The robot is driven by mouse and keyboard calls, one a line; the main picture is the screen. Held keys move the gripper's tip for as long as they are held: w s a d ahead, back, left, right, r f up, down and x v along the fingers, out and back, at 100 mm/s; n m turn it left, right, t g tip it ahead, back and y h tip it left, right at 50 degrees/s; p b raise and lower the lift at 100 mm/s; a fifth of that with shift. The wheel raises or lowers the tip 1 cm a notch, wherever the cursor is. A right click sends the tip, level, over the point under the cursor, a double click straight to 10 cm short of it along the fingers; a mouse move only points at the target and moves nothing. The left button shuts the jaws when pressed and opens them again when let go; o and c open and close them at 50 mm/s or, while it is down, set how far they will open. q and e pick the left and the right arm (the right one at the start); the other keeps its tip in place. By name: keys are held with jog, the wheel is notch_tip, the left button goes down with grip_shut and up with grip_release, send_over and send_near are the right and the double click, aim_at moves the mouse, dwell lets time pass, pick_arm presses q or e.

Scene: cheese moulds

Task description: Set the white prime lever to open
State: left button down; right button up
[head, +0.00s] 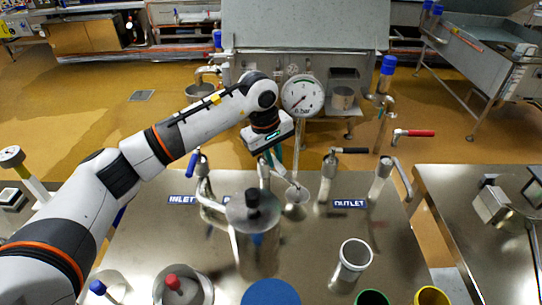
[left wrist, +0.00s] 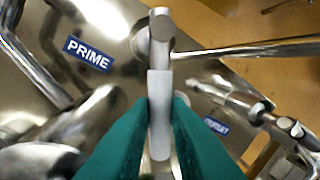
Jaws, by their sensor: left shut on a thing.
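The white prime lever (left wrist: 159,88) shows in the left wrist view as a white sleeve on a metal stem, lying along the middle of the picture. My left gripper (left wrist: 160,115) has its green fingers on both sides of the sleeve and is shut on it. The blue PRIME label (left wrist: 88,54) lies to the left of the lever. In the head view my left gripper (head: 278,163) points down among the pipes behind the lidded steel vessel (head: 252,210); the lever is mostly hidden there. My right gripper is not in view.
A blue-handled valve (head: 194,163) stands by the INLET label (head: 182,200). A black-handled valve (head: 348,150) and a red-handled one (head: 414,133) stand near the OUTLET label (head: 350,203). A pressure gauge (head: 302,96) rises behind. Cups stand along the front.

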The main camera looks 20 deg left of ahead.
pick_arm(q)
jog(key=c, duration=1.4)
grip_release()
jog(key=shift+o, duration=0.2)
notch_tip(320, 180, up, 12)
jog(key=s+a+b, duration=0.1)
jog(key=b, duration=0.1)
jog(key=shift+s+a, duration=0.35)
jog(key=shift+f, duration=0.1)
